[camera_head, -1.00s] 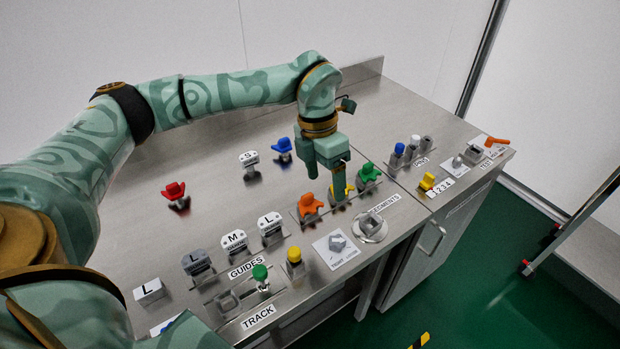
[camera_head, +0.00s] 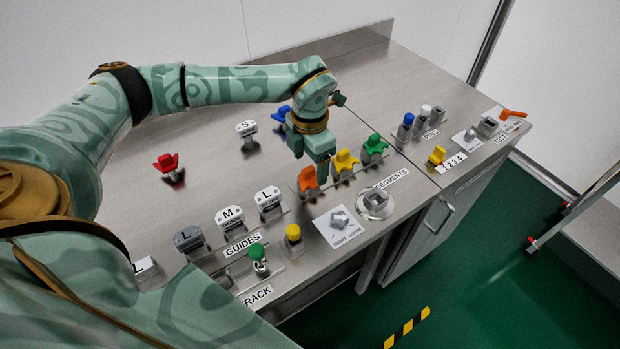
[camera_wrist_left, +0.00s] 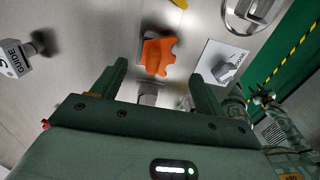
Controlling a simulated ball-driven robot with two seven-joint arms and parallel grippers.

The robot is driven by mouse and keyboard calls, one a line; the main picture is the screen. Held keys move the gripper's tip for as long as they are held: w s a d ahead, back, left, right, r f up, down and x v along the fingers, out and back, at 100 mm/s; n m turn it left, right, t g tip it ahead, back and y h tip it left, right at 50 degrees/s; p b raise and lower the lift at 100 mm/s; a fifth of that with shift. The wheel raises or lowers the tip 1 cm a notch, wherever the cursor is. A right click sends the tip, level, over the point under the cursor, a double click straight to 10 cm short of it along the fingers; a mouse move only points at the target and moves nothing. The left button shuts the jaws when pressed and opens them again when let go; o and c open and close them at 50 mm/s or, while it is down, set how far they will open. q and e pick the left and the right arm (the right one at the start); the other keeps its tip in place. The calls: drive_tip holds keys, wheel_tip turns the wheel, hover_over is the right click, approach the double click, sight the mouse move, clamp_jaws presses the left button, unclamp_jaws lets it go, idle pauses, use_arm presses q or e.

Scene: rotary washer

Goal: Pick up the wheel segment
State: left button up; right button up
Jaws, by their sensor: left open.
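Orange, yellow and green wheel segments stand in a row by the SEGMENTS label: the orange segment (camera_head: 308,181), the yellow segment (camera_head: 345,160) and the green segment (camera_head: 375,145). A red segment (camera_head: 168,164) and a blue segment (camera_head: 281,114) stand farther back. My left gripper (camera_head: 309,164) points down just above the orange segment, open and empty. In the left wrist view the orange segment (camera_wrist_left: 158,54) shows ahead between the two spread fingers of the left gripper (camera_wrist_left: 159,72), apart from them. My right gripper is not in view.
White and grey guides (camera_head: 229,217) stand left of the segments. A yellow-topped post (camera_head: 293,236) and a green-topped part (camera_head: 257,252) stand near the front edge. A round metal fixture (camera_head: 375,205) sits in front of the segments. Pins (camera_head: 424,114) stand at the right.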

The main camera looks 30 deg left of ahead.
sight(310, 170)
use_arm(q)
drive_tip(key=f, duration=0.2)
drive_tip(key=f+b, duration=0.1)
drive_tip(key=f, duration=0.1)
drive_tip(key=shift+w+f, duration=0.2)
drive_tip(key=shift+f, duration=0.05)
drive_tip(key=shift+r, duration=0.1)
drive_tip(key=c, duration=1.1)
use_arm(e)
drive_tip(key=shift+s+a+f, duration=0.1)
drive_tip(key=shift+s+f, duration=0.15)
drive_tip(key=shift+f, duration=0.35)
